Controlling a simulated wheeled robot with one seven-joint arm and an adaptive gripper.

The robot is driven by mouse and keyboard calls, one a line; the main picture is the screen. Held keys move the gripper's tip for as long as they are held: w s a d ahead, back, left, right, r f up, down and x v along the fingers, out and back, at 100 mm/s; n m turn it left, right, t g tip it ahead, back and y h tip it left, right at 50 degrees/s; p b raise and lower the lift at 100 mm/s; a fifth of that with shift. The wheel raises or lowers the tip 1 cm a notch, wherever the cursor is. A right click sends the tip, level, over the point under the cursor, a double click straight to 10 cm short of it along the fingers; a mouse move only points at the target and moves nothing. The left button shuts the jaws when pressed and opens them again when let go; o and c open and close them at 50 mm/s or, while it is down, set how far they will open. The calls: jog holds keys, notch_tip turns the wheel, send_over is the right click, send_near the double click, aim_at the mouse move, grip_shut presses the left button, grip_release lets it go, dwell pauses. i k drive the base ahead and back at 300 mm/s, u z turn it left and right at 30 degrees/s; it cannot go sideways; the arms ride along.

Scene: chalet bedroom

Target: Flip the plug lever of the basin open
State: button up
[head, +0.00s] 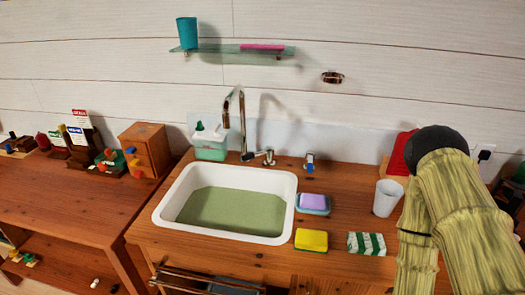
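The white basin (222,234) is set into the wooden counter, with murky green water or a green floor inside. A tall metal tap (242,122) stands behind it, with a small metal handle (268,156) at its base. A small blue-and-metal fitting (310,161) stands on the counter behind the basin's right corner. It looks like the plug lever, but it is too small to tell its position. The plug itself cannot be seen. My arm rises at the right side of the head view, and my gripper is out of the frame.
Right of the basin are a purple-topped sponge (312,201), a yellow sponge (311,240), a green-striped packet (366,243) and a white cup (387,198). A green-white dispenser (210,145) stands behind left. A glass shelf (225,49) hangs above. Left is a lower wooden table (60,205).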

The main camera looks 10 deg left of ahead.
aim_at(270, 150)
jog(key=k, duration=0.5)
jog(key=u, duration=2)
jog(key=i, duration=0.85)
jog(key=z, duration=1.45)
